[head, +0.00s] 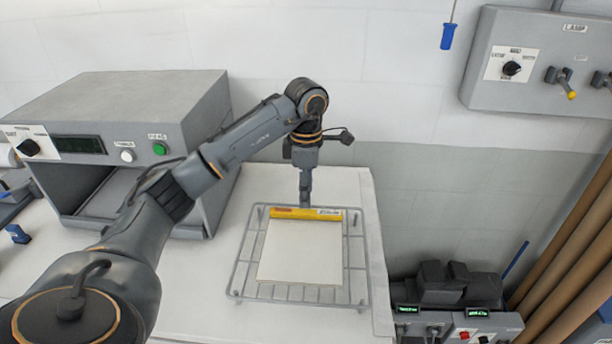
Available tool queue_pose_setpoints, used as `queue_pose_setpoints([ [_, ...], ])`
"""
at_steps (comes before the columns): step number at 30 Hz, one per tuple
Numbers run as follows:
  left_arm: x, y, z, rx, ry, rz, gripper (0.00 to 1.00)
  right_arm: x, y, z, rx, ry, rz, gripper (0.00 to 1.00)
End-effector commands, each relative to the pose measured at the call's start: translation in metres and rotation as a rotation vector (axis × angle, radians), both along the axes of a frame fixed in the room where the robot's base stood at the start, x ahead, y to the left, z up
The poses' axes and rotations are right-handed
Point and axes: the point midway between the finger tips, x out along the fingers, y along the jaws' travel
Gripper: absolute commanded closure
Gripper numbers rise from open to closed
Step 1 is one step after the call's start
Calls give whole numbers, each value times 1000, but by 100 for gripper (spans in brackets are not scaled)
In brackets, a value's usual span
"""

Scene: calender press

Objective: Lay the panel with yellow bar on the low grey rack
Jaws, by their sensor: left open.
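The panel (301,253) is a flat cream sheet with a yellow bar (290,213) along its far edge. It lies on the low grey rack (357,262), inside the wire outline, with bare wires showing around it. My left gripper (305,202) points down at the far edge of the panel, just behind the yellow bar. It is open. Its fingertips are small and partly hidden, so I cannot tell whether they touch the bar. My right gripper is not in view.
A grey press (120,135) with an open front slot stands to the left of the rack. The white table (350,185) is clear around the rack and ends at its right. A grey switch box (545,60) hangs on the wall. Dark devices (450,300) and brown rolls (570,255) stand at the right.

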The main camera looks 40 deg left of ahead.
Motion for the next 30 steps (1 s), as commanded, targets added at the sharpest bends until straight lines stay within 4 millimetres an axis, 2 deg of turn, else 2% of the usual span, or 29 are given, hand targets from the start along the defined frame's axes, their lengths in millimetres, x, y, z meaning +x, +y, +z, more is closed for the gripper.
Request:
queue_pose_setpoints([
  [2,1,0,17,1,-7,0,57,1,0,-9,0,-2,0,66],
  [4,1,1,34,3,-5,2,57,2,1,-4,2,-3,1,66],
  [12,0,1,63,1,-2,2,57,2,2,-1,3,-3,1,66],
  [30,0,0,67,-1,1,1,57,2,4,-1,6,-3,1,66],
])
